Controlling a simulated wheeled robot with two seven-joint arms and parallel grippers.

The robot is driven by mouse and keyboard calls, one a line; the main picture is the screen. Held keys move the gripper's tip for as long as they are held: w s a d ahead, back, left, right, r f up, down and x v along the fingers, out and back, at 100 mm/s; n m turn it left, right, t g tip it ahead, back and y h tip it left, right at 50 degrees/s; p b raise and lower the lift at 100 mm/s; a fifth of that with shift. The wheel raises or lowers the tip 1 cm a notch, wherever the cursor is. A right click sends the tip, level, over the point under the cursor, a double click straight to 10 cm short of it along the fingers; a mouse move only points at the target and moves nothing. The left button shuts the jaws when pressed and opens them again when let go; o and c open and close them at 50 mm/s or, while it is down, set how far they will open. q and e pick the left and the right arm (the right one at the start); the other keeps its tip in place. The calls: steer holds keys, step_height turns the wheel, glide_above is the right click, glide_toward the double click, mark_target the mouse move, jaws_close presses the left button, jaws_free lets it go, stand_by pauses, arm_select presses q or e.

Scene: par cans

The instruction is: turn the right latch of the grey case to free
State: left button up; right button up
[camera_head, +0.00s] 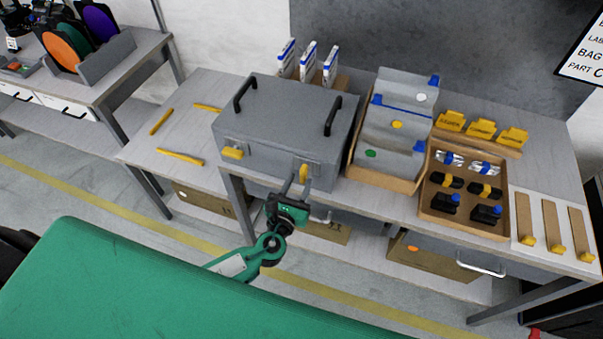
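The grey case (280,118) stands shut on the workbench, with two black handles on its lid. Its right latch (304,172), yellow, is upright on the front face. Its left latch (232,153), also yellow, lies roughly level. My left gripper (296,184) is in front of the case, just below the right latch. Its two fingers are apart and point up toward the latch. I cannot tell whether they touch it, and nothing shows between them. My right gripper is not in view.
A grey bin rack (408,112) stands close right of the case, then a brown tray (432,212) of small parts. Yellow strips (180,157) lie on the bench at the left. White boxes (308,62) stand behind the case. A drawer handle (482,265) juts out below the bench.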

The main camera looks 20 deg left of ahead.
arm_select(q)
steer(key=shift+w, duration=1.45)
steer(key=c, duration=0.7)
jaws_close()
